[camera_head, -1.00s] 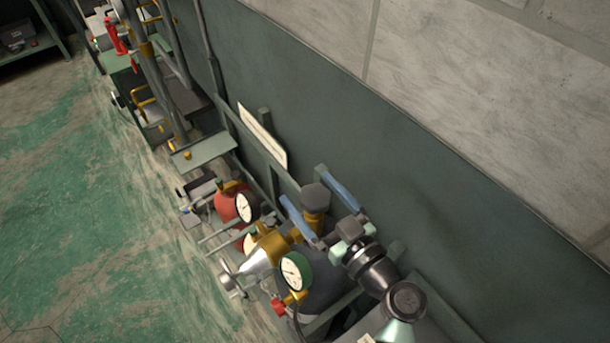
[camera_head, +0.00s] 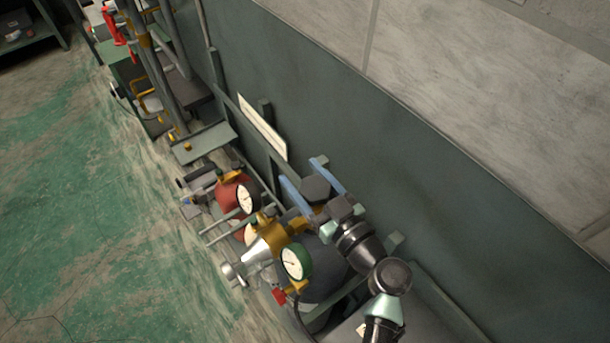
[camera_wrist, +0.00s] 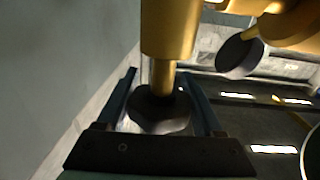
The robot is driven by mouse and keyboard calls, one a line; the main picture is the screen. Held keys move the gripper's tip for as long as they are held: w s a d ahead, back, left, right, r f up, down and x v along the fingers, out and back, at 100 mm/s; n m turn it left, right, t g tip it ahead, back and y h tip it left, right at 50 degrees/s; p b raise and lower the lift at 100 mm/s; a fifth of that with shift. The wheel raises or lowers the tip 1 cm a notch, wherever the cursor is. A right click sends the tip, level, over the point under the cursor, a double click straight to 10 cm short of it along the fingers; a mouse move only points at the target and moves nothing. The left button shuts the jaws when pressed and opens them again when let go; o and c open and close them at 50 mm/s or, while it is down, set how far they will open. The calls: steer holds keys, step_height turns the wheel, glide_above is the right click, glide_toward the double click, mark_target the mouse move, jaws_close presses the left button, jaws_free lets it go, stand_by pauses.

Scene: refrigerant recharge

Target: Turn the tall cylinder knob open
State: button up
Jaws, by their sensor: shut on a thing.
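The tall cylinder's knob (camera_head: 316,188) is dark and faceted, on top of a brass valve at the cylinder's top. My gripper (camera_head: 304,172) has blue fingers on either side of the knob and is shut on it. In the wrist view the knob (camera_wrist: 160,112) sits between the two fingers (camera_wrist: 162,85), with the brass stem (camera_wrist: 168,45) beyond it. The dark grey cylinder (camera_head: 325,268) stands below, partly hidden by the gauge and my arm. The finger contact faces are not clearly seen.
A green-rimmed gauge (camera_head: 297,262) and a brass and silver fitting (camera_head: 262,247) sit just left of the cylinder. A red cylinder (camera_head: 232,190) with a gauge stands farther back. A dark green wall panel (camera_head: 400,180) is close on the right. Open floor (camera_head: 90,220) lies left.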

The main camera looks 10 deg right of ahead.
steer(key=shift+f+y+b, duration=0.2)
steer(key=shift+y+b, duration=0.1)
steer(key=shift+b, duration=0.45)
steer(key=shift+c, duration=0.3)
steer(key=n+y+b, duration=0.1)
steer(key=b, duration=0.1)
steer(key=shift+a+f+g+b, duration=0.15)
steer(key=shift+f+g+b, duration=0.05)
steer(key=shift+g+b, duration=0.2)
steer(key=n+y+b, duration=0.1)
steer(key=b, duration=0.1)
steer(key=n+g+y+b, duration=0.1)
steer(key=b, duration=0.2)
steer(key=shift+s+a+f+g+y, duration=0.1)
steer(key=shift+s+a+g+y, duration=0.1)
steer(key=shift+g+y, duration=0.15)
steer(key=n+g+y+b, duration=0.1)
steer(key=b, duration=0.2)
steer(key=n+g+y+b, duration=0.1)
steer(key=g+y+b, duration=0.1)
steer(key=n+g+y+b, duration=0.1)
steer(key=n+b, duration=0.1)
steer(key=b, duration=0.1)
steer(key=shift+s+a+r+g+y+b, duration=0.25)
steer(key=shift+s+a+r+b, duration=0.05)
steer(key=shift+s+a+r, duration=0.1)
steer(key=shift+r+n, duration=0.1)
steer(key=shift+n, duration=0.2)
steer(key=o, duration=1.4)
steer(key=shift+s, duration=0.1)
